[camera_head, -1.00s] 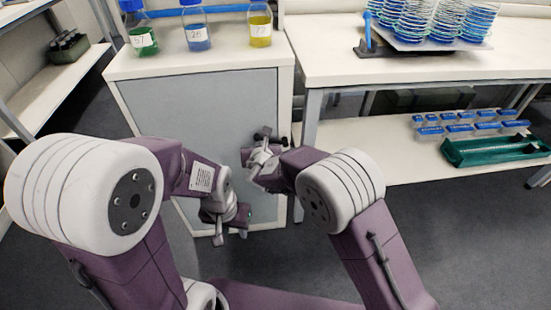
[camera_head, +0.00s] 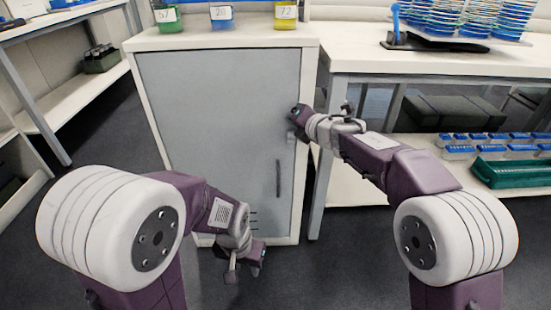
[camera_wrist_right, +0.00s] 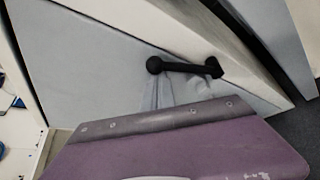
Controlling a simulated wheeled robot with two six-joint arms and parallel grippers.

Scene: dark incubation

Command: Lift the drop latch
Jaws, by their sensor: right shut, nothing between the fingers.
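The drop latch is a short black bar with a round knob, seen in the right wrist view (camera_wrist_right: 185,67). It lies across the edge between the grey cabinet door (camera_head: 215,95) and its pale frame. In the head view I cannot make it out; my right gripper (camera_head: 299,120) covers that area. The right gripper is shut and empty at the door's upper right edge.
A dark vertical handle (camera_head: 278,178) is on the door below the right gripper. Bottles, including a yellow one (camera_head: 286,14), stand on the cabinet top (camera_head: 215,39). A bench (camera_head: 430,62) with stacked dishes adjoins on the right. The floor on the left is clear.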

